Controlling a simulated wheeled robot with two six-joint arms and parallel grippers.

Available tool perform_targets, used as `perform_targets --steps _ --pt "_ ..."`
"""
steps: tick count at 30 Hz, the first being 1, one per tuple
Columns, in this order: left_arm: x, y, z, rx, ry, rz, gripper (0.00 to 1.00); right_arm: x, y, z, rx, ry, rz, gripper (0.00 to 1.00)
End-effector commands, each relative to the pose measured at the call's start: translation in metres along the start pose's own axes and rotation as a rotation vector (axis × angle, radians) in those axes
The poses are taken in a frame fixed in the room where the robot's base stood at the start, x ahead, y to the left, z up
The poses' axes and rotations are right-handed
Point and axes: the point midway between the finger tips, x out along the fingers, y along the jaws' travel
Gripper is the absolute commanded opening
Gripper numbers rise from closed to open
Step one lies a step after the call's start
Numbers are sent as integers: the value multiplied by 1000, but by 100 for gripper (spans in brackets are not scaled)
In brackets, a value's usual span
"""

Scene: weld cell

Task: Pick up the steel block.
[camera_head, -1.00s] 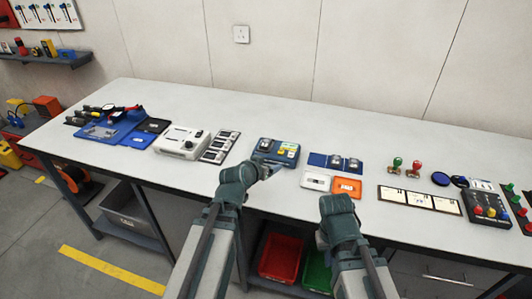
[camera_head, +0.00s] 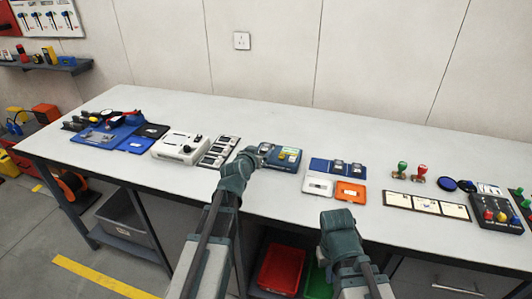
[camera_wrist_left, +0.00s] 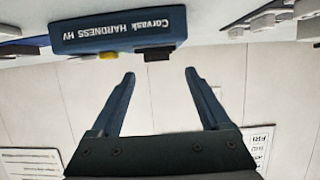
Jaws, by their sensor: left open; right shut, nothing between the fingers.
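A small silver, steel-looking block (camera_head: 265,149) shows at the left end of the blue hardness tester (camera_head: 288,157), right beside my left gripper (camera_head: 252,155). Two similar silver pieces (camera_head: 338,166) sit on a blue tray (camera_head: 318,164) to its right. I cannot tell which is the named steel block. In the left wrist view my left gripper (camera_wrist_left: 160,74) is open, with nothing between its fingers. The tester's front (camera_wrist_left: 120,33), lettered "HARDNESS HV", is just beyond the fingertips. No block shows there. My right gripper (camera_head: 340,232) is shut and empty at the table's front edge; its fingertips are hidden.
A white instrument (camera_head: 180,146) and a rack of grey units (camera_head: 219,151) stand left of the tester. A white tray (camera_head: 318,186) and an orange tray (camera_head: 350,192) lie in front of the blue tray. The back of the white table (camera_head: 300,133) is clear.

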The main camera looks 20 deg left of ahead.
Motion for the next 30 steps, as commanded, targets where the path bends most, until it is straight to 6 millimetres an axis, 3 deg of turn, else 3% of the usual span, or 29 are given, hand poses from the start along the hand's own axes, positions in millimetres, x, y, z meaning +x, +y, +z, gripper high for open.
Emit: perform_targets --steps 8,18,26,30 --pt "9 0 1 -1 0 0 80 4 0 0 0 0 0 0" --pt "55 3 4 -1 0 1 80 22 -2 -1 0 0 0 0" --pt "56 4 2 -1 0 1 80 21 -2 -1 0 0 0 0" --pt "56 3 2 -1 0 0 57 21 -2 -1 0 0 0 0"
